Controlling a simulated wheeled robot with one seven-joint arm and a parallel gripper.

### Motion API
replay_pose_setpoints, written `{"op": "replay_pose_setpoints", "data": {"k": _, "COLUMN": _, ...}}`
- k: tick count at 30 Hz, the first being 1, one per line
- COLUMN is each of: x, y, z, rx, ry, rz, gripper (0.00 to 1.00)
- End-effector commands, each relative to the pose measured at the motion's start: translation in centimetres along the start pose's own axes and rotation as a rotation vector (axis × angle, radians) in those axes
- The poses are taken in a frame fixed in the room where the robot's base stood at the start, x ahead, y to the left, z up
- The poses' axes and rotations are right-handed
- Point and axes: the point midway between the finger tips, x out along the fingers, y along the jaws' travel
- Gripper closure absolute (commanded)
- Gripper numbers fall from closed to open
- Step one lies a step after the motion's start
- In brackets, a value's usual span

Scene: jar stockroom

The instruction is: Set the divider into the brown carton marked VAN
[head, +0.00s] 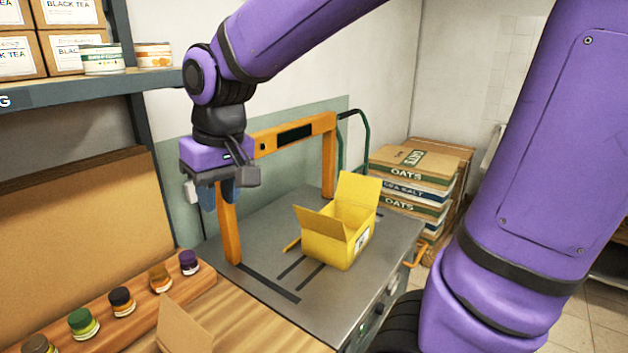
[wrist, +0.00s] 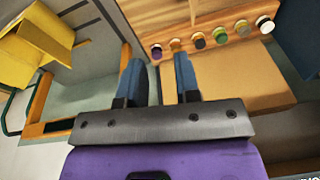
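My gripper (head: 222,203) hangs in the air beside the orange arch, left of the yellow carton. In the wrist view its two blue fingers (wrist: 160,80) stand apart with nothing between them. An open yellow carton (head: 345,243) stands on the grey machine bed with its flaps raised; its small label is too small to read. It also shows in the wrist view (wrist: 32,50). A brown cardboard flap (head: 185,328) shows at the lower edge of the head view; what it belongs to is mostly cut off. I cannot make out a divider or a VAN mark.
An orange arch (head: 328,155) spans the grey bed (head: 290,278). Several lidded jars (head: 122,301) stand in a wooden rack before a large brown panel (head: 80,225). Flat oats and salt cartons (head: 412,175) are stacked behind. A shelf (head: 100,88) is at upper left.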

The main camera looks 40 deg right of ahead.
Motion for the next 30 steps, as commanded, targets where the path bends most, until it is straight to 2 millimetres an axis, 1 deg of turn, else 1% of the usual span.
{"op": "replay_pose_setpoints", "data": {"k": 1, "x": -1.2, "y": 1.1, "z": 1.2, "rx": 0.010, "ry": 0.036, "rz": 0.004, "gripper": 0.70}}
{"op": "replay_pose_setpoints", "data": {"k": 6, "x": -3.8, "y": 3.9, "z": 5.0, "rx": 0.031, "ry": 0.134, "rz": 0.026, "gripper": 0.70}}
{"op": "replay_pose_setpoints", "data": {"k": 12, "x": -5.6, "y": 6.3, "z": 9.4, "rx": 0.055, "ry": 0.234, "rz": 0.057, "gripper": 0.70}}
{"op": "replay_pose_setpoints", "data": {"k": 15, "x": -6.0, "y": 6.9, "z": 10.9, "rx": 0.061, "ry": 0.268, "rz": 0.071, "gripper": 0.70}}
{"op": "replay_pose_setpoints", "data": {"k": 18, "x": -6.2, "y": 7.3, "z": 11.9, "rx": 0.064, "ry": 0.289, "rz": 0.080, "gripper": 0.70}}
{"op": "replay_pose_setpoints", "data": {"k": 21, "x": -6.2, "y": 7.5, "z": 12.3, "rx": 0.066, "ry": 0.297, "rz": 0.085, "gripper": 0.70}}
{"op": "replay_pose_setpoints", "data": {"k": 30, "x": -6.2, "y": 7.5, "z": 12.3, "rx": 0.065, "ry": 0.298, "rz": 0.085, "gripper": 0.70}}
